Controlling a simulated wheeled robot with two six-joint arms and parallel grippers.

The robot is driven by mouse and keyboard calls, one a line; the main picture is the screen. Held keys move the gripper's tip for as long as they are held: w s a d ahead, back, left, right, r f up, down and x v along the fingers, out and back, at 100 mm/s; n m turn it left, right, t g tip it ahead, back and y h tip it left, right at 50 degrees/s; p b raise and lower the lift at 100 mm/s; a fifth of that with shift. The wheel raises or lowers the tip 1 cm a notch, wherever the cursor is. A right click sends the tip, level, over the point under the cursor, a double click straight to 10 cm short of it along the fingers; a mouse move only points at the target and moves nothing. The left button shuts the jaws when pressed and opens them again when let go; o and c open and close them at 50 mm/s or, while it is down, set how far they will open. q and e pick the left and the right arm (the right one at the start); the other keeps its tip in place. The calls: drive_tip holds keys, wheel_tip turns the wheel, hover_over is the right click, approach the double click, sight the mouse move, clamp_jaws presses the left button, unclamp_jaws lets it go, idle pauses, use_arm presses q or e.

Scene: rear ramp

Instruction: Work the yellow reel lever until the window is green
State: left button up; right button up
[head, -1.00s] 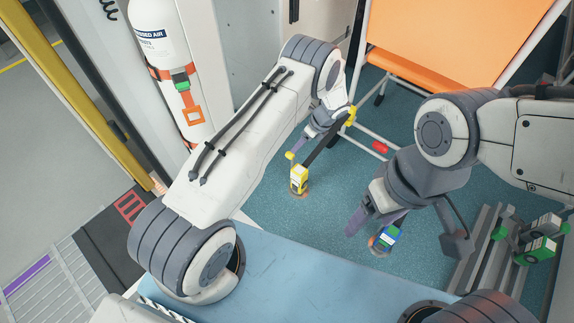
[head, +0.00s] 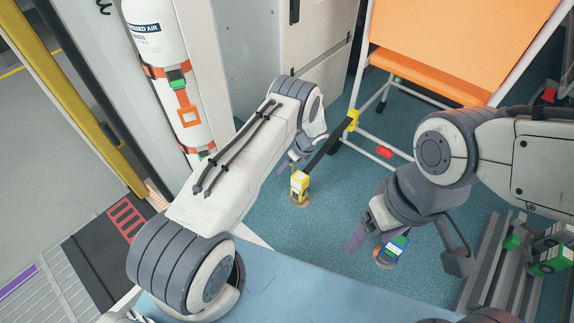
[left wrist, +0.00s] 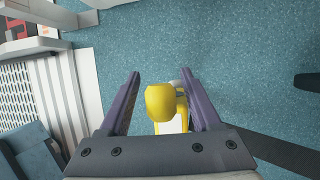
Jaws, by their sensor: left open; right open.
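The yellow reel (head: 299,186) stands on the teal floor, with a dark strap running up to a yellow clip on the chair frame. My left gripper (head: 294,160) is just above and behind it. In the left wrist view the yellow lever's rounded end (left wrist: 160,103) lies between the two open purple fingers (left wrist: 160,78), with no clear grip on it. In the head view the lever is hidden by my gripper. The window's colour cannot be made out. My right gripper (head: 372,236) is open, over a blue reel (head: 396,247) on the floor.
An orange chair (head: 450,45) with a white frame stands at the back right. A strapped air cylinder (head: 165,80) is at the left. Metal rails (head: 490,270) and green-ended reels (head: 552,260) are at the right. A blue padded surface (head: 270,285) lies in front.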

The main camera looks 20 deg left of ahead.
use_arm(q)
clamp_jaws()
idle(1.4)
